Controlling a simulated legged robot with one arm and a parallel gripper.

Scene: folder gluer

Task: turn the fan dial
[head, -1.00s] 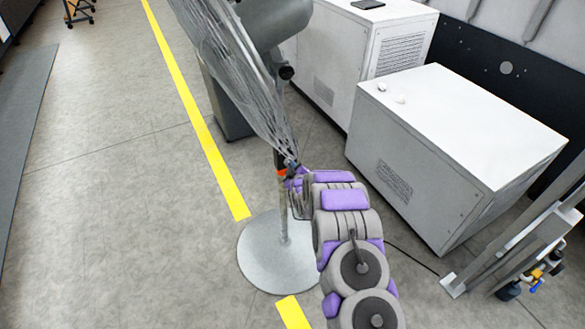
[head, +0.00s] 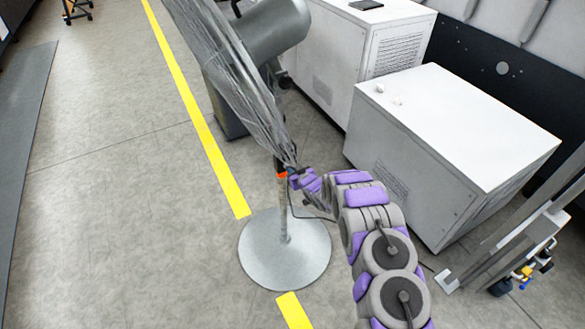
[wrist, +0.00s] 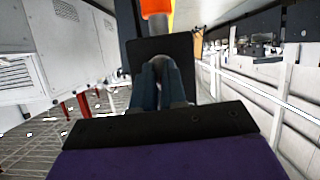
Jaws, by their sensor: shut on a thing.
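The pedestal fan (head: 237,60) stands with its caged head tilted, on a pole above a round grey base (head: 285,262). My gripper (head: 291,178) is at the pole, just below the cage and beside an orange collar (head: 282,174). In the wrist view, the two dark blue-grey fingers of my gripper (wrist: 163,82) are close together in front of a black control box (wrist: 160,46). They are shut on the fan dial, which the fingers mostly hide. The orange collar (wrist: 155,8) shows above the box.
White cabinets (head: 455,125) stand to the right of the fan, with a metal frame (head: 510,245) at the lower right. A yellow floor line (head: 200,115) runs past the base.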

